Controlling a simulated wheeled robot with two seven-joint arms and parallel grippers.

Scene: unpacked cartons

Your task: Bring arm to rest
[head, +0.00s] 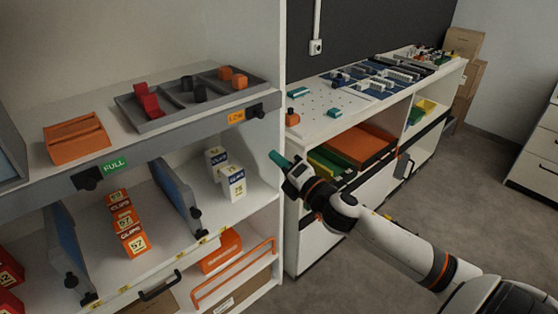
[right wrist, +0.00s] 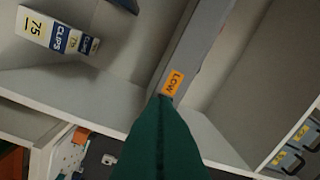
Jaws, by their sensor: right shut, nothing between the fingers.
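My right arm comes in from the lower right in the head view. Its gripper (head: 279,160) has teal fingers, is shut and holds nothing. It hangs in the air in front of the shelf unit, beside the edge of the long bench. In the right wrist view the shut green fingers (right wrist: 160,140) fill the lower middle, with the orange LOW label (right wrist: 172,82) just beyond their tips. My left gripper is not in view.
The shelf unit (head: 281,80) holds a grey tray (head: 155,126), orange clips boxes (head: 133,243) and white clips boxes (head: 233,183). A long white bench (head: 310,120) with parts stands behind my arm. Grey floor (head: 470,160) is clear at the right.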

